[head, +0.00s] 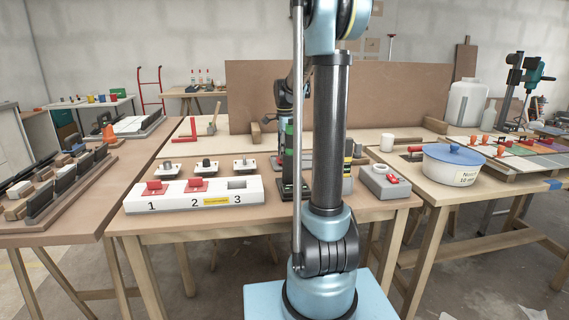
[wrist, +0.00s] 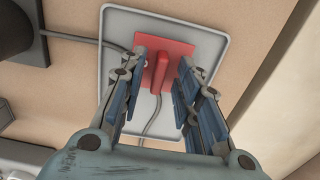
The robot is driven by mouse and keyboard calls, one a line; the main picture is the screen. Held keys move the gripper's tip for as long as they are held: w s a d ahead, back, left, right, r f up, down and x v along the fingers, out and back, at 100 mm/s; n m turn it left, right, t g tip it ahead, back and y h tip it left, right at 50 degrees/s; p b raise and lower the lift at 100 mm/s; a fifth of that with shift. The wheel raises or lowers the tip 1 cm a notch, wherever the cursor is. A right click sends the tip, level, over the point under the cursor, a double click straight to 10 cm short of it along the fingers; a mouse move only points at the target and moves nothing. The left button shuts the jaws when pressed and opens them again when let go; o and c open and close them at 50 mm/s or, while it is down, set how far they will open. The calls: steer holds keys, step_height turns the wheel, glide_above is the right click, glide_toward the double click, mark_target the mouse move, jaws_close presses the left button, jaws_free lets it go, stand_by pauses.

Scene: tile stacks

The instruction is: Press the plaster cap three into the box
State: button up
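The white box (head: 172,204) lies on the bench in the head view, numbered 1, 2 and 3. Red caps sit at position 1 (head: 157,188) and position 2 (head: 196,185). The opening at position 3 (head: 240,184) shows no red cap. In the wrist view a red plaster cap (wrist: 183,49) with an upright red grip lies on a pale grey plate (wrist: 116,22). My gripper (wrist: 160,62) is open, with one finger on each side of the grip and a gap to it. In the head view my own arm hides most of the gripper and this cap.
Small white plates with knobs (head: 205,164) stand behind the box. A grey block with a red part (head: 384,181) lies at the bench's right end. A white pot with a blue lid (head: 454,165) stands on the right table. A cable (wrist: 83,42) runs by the pale plate.

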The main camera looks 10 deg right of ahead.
jaws_close()
steer(key=shift+r, duration=0.15)
steer(key=shift+r, duration=2.35)
steer(key=shift+a, duration=0.1)
